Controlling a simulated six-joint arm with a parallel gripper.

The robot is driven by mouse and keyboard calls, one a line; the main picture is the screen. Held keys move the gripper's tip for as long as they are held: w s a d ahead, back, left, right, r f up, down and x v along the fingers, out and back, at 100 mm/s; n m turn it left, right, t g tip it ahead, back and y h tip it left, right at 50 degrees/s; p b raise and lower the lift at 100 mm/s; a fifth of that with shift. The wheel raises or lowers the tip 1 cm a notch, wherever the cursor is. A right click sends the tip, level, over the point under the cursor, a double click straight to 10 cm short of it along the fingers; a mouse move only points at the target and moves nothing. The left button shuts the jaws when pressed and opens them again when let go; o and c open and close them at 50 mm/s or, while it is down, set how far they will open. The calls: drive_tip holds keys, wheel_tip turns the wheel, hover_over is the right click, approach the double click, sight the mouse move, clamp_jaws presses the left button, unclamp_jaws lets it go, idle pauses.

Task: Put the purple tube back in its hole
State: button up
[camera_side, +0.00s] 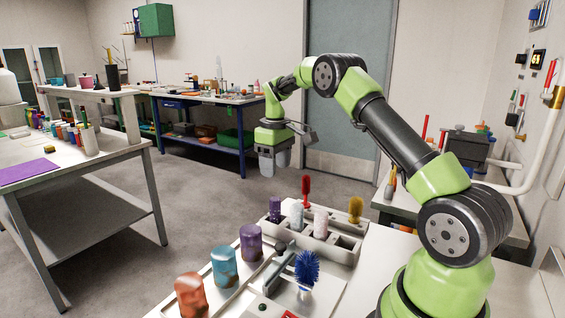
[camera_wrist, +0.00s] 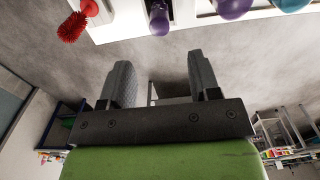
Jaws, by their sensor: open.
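The purple tube (camera_side: 275,208) stands upright at the far left corner of the grey rack (camera_side: 345,252). Its lower end is hidden, so I cannot tell whether it sits in a hole. In the wrist view the purple tube (camera_wrist: 159,20) is at the top, beyond my fingertips. My gripper (camera_side: 276,166) hangs in the air above and behind the rack, fingers down. Its two fingers are apart with nothing between them in the wrist view (camera_wrist: 160,60).
A pale lavender tube (camera_side: 296,214) and a pinkish tube (camera_side: 321,222) stand in the rack. A red brush (camera_side: 306,188) and yellow brush (camera_side: 356,208) rise beside them. Purple (camera_side: 251,243), teal (camera_side: 224,268) and orange (camera_side: 191,296) jars and a blue brush (camera_side: 306,268) are nearer the camera.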

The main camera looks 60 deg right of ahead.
drive_tip(key=s+a+r+m+t, duration=0.1)
drive_tip(key=s+a+r+t, duration=0.1)
drive_tip(key=s+a+r, duration=0.35)
drive_tip(key=s+a+r+m+t, duration=0.1)
drive_tip(key=s+a+r+t, duration=0.1)
drive_tip(key=a+r, duration=0.65)
drive_tip(key=s+a+m+t+y, duration=0.1)
drive_tip(key=s+a, duration=0.3)
drive_tip(key=s, duration=0.3)
drive_tip(key=s+a+m+t+y, duration=0.1)
drive_tip(key=s+a, duration=0.3)
drive_tip(key=s, duration=0.4)
drive_tip(key=shift+s+t, duration=0.15)
drive_tip(key=shift+t, duration=0.45)
drive_tip(key=shift+o, duration=0.2)
drive_tip(key=shift+f, duration=0.1)
